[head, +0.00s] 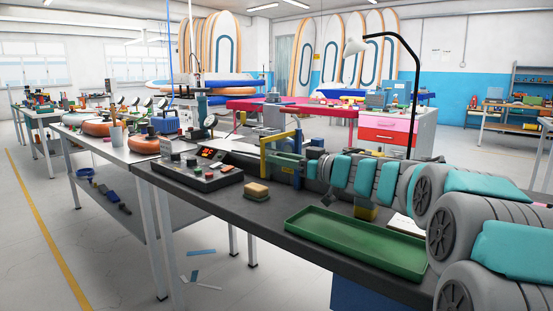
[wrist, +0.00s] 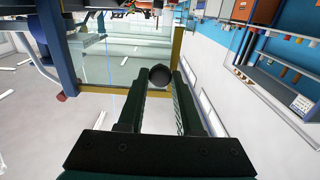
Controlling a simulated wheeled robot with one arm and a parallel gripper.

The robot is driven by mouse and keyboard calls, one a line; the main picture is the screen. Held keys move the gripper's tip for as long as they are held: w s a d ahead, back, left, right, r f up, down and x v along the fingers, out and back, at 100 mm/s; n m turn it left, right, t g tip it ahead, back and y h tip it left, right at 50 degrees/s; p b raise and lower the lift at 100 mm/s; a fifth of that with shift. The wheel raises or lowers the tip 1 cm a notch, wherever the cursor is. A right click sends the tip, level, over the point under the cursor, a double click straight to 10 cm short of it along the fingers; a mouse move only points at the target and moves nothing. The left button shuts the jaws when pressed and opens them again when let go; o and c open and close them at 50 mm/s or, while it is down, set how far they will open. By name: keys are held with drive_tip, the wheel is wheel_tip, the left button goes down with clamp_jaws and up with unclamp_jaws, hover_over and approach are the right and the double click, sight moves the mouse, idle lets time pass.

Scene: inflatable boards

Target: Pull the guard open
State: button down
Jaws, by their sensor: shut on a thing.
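The guard (head: 264,162) is a yellow frame standing on the dark bench, left of my gripper (head: 300,165) in the head view. In the wrist view the guard (wrist: 177,50) shows a yellow post and bar around a clear panel (wrist: 125,50). A dark round knob (wrist: 159,74) sits by the frame's corner, between my fingertips. My gripper (wrist: 160,88) is shut on this knob. My arm hides part of the guard's right side in the head view. I cannot tell how far open the guard stands.
A green tray (head: 355,243) lies in front of my arm on the bench (head: 275,225). A black lamp (head: 415,90) rises behind my arm.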

idle(0.4)
drive_tip(key=c, duration=0.6)
unclamp_jaws()
drive_tip(key=shift+d, duration=0.1)
drive_tip(key=v, duration=0.7)
drive_tip(key=shift+s+d, duration=0.25)
drive_tip(key=shift+d, duration=0.05)
